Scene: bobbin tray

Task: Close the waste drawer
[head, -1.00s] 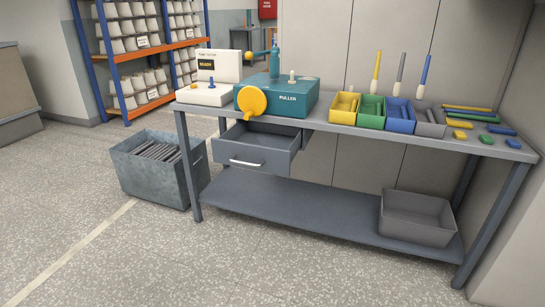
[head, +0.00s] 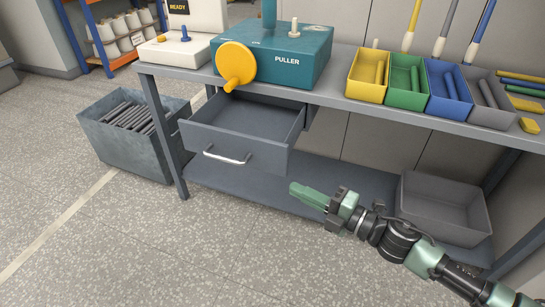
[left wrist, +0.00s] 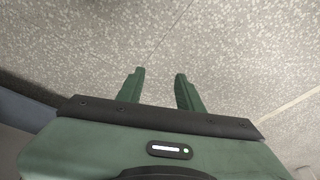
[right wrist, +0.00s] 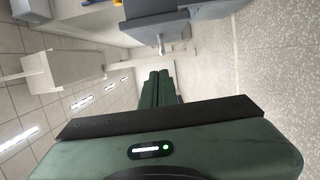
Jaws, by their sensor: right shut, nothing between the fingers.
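The waste drawer (head: 240,150) is a grey drawer under the bench top, pulled out and empty inside as far as I see. Its silver handle (head: 227,155) is on the front panel. My right gripper (head: 294,188) is shut and empty, to the right of the drawer front and apart from it in the head view. In the right wrist view the shut fingers (right wrist: 158,75) point forward, with a grey box shape and a handle above right. My left gripper (left wrist: 157,75) shows only in the left wrist view, open and empty over the speckled floor.
The workbench (head: 345,103) carries the teal puller (head: 300,62) with a yellow knob and several coloured bins. A grey bin (head: 130,160) of dark rods stands left of the bench leg. A grey tray (head: 445,230) is on the lower shelf. The floor before the drawer is clear.

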